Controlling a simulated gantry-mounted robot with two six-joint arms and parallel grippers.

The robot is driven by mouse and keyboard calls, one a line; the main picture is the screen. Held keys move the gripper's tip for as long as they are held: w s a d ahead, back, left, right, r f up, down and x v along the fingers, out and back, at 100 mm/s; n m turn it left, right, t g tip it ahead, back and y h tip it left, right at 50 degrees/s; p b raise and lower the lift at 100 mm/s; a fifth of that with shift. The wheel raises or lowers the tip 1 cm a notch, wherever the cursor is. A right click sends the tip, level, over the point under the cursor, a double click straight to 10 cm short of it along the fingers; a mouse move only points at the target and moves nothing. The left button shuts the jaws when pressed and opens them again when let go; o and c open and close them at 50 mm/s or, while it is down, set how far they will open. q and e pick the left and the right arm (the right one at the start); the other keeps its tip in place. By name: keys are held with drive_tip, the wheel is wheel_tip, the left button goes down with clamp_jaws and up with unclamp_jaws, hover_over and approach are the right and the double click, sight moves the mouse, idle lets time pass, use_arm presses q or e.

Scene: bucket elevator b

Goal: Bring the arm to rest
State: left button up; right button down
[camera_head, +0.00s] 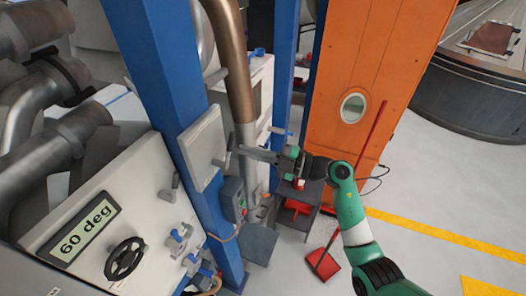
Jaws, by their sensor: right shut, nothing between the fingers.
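My right arm (351,215), green and black, reaches in from the lower right. Its gripper (236,150) points left, in front of the blue post and beside the brown and grey pipe (235,75). The gripper is shut and nothing shows between its fingers. Its tip appears close to a light grey panel (203,147) on the blue post; I cannot tell whether they touch. My left gripper is not in view.
A control panel with a "60 deg" display (86,234), a black handwheel (125,259) and valves stands at lower left. Blue posts (165,75) and an orange housing (365,60) stand behind. A red dustpan (323,263) lies on the floor. Open floor (440,190) is at right.

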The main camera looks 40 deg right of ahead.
drive_tip(key=v, duration=0.3)
drive_tip(key=shift+s+d, duration=0.1)
drive_tip(key=shift+s, duration=0.25)
